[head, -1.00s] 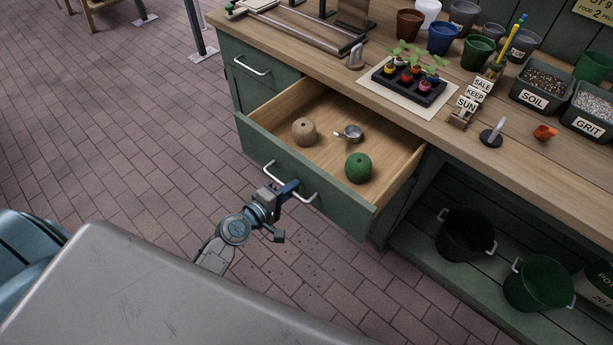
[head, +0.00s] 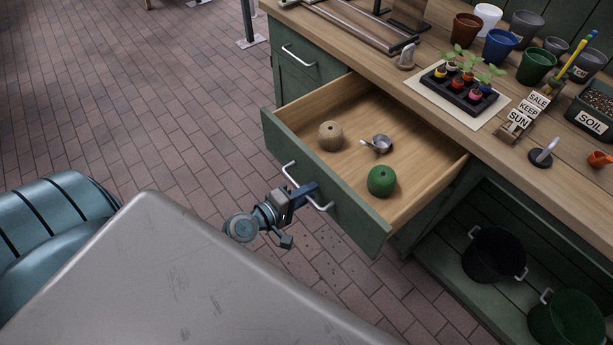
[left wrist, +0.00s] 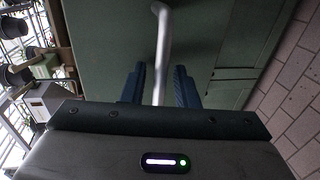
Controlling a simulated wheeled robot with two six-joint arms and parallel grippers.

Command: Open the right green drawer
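The right green drawer (head: 352,217) stands pulled far out from the bench, its wooden inside showing. In it lie a tan ball-shaped item (head: 330,136), a small metal cup (head: 381,143) and a green ball-shaped item (head: 381,181). My left gripper (head: 307,192) is at the drawer's pale bar handle (head: 288,174). My right gripper is not in view.
Another green drawer (head: 300,62) to the left is shut. The benchtop holds a seedling tray (head: 460,89), pots and small signs. Below right, black (head: 493,255) and green (head: 566,318) buckets stand on a shelf. Brick floor (head: 150,110) at left is clear.

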